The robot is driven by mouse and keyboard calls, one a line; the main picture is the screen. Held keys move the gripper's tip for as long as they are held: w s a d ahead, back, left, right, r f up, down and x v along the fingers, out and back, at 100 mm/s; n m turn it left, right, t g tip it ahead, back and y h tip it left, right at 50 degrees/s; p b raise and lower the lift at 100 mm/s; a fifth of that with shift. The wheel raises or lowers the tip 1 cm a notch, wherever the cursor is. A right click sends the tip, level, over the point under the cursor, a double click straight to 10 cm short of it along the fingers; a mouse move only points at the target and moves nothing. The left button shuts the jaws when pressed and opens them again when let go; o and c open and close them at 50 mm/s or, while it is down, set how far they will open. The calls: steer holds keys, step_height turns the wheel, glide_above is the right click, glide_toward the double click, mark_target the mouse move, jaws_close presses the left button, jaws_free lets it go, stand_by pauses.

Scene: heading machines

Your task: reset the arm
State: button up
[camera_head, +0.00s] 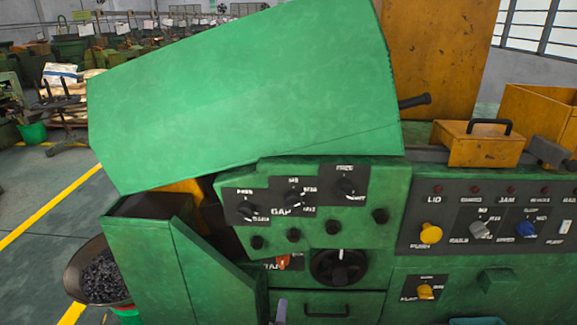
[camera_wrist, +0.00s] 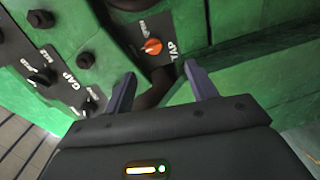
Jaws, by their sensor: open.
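My gripper (camera_wrist: 160,82) shows in the wrist view with its two grey-purple fingers spread apart and nothing between them. It is near the green machine's front, and its fingers point toward an orange knob (camera_wrist: 153,46) on a dark labelled plate. I cannot tell whether a finger touches the machine. In the head view one fingertip (camera_head: 281,311) shows at the bottom edge, below the orange knob (camera_head: 284,262). The rest of my gripper and arm is out of that view.
The green machine (camera_head: 335,210) carries a tilted green lid (camera_head: 245,85), black knobs, and a right-hand panel with a yellow button (camera_head: 431,233). An orange handled box (camera_head: 485,145) sits on top. A bowl of dark parts (camera_head: 100,277) stands at left, beside open floor (camera_head: 45,185).

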steer(key=s+d+f+m+g+h, duration=0.1)
steer(key=s+d+f+m+g, duration=0.1)
steer(key=d+f+m+g, duration=0.6)
steer(key=s+d+r+m+g+y, duration=0.1)
steer(key=s+d+r+m+g, duration=0.3)
steer(key=r, duration=0.4)
steer(key=s+d+r+m+g+y, duration=0.1)
steer(key=s+d+r+m+g, duration=0.2)
steer(key=d+r, duration=0.45)
step_height(320, 180, up, 14)
steer(key=a+m+t+p, duration=0.1)
steer(key=a+p, duration=0.1)
steer(key=p, duration=1)
steer(key=shift+s+p, duration=0.15)
steer(key=shift+p, duration=0.15)
steer(key=shift+f, duration=0.15)
